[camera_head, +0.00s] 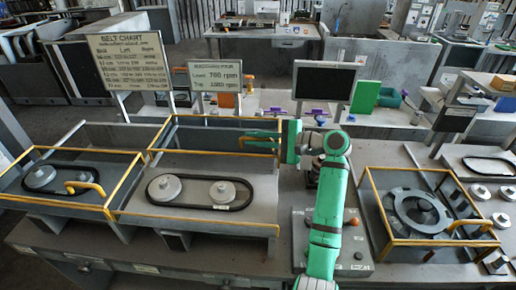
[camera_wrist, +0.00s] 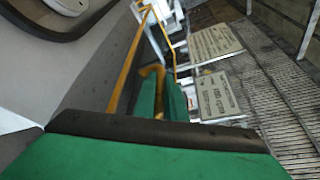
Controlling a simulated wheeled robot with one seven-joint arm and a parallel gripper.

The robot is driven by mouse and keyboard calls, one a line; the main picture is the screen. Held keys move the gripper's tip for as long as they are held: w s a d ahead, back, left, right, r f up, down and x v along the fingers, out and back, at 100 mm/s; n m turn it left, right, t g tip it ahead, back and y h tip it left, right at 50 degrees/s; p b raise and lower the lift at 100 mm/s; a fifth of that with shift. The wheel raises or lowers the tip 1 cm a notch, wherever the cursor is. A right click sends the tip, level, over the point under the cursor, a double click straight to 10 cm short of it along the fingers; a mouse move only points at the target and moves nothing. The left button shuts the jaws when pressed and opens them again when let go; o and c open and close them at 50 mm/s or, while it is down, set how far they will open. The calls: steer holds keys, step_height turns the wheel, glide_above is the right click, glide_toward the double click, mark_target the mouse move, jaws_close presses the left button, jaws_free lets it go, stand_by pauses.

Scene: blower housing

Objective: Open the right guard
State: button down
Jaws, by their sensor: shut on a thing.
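The right guard (camera_head: 190,118) is a yellow-edged panel over the middle bay. It stands raised, nearly upright, along the back of that bay. Its yellow handle (camera_head: 243,141) sticks out towards the front near the panel's right end. My green gripper (camera_head: 262,141) is shut on this handle, reaching in from the right. In the wrist view the handle (camera_wrist: 153,71) shows as a bent yellow bar between the green fingers (camera_wrist: 162,98). Below the guard, two grey pulleys and a black belt (camera_head: 200,193) lie uncovered in the bay. The exact grip contact is partly hidden by the fingers.
The left guard (camera_head: 60,203), with its own yellow handle (camera_head: 85,185), lies flat over the left bay. A belt chart sign (camera_head: 128,62) and an rpm sign (camera_head: 215,76) stand behind. A monitor (camera_head: 325,82) stands behind my arm. A yellow-framed housing (camera_head: 420,242) is at the right.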

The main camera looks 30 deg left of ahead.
steer(key=shift+w+a, duration=0.2)
steer(key=shift+w, duration=0.3)
steer(key=shift+w+a, duration=0.15)
steer(key=shift+w, duration=0.3)
steer(key=shift+r, duration=0.1)
steer(key=c, duration=2.1)
jaws_free()
steer(key=shift+a, duration=0.1)
steer(key=v, duration=1.1)
steer(key=shift+w, duration=0.15)
steer(key=shift+a, duration=0.1)
